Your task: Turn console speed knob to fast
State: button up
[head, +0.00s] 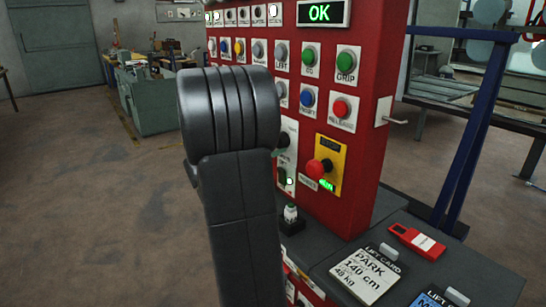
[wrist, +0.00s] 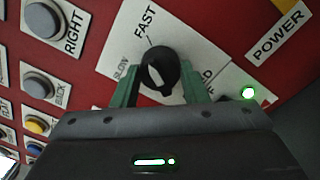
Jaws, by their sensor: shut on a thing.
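In the wrist view, the black speed knob (wrist: 158,70) sits on a white plate (wrist: 188,35) on the red console. FAST is printed above it and SLOW to its left. A pale mark shows on the knob's face, but I cannot tell clearly which word it points to. My gripper (wrist: 162,83) has a green finger on each side of the knob and is shut on it.
The red console (head: 365,130) carries several buttons, a red emergency knob (head: 316,169) and an OK display (head: 319,12). Close by in the wrist view are a green lamp (wrist: 249,93) and the RIGHT button (wrist: 43,20). Lift cards (head: 366,274) lie on the ledge. Open floor lies left.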

jog(key=shift+m+b, duration=0.5)
jog(key=o, duration=1)
jog(key=p+v, duration=0.1)
jog(key=v, duration=1.2)
jog(key=shift+s+a+f, duration=0.15)
jog(key=shift+s+a, duration=0.1)
jog(key=shift+a, duration=0.05)
jog(key=shift+d, duration=0.1)
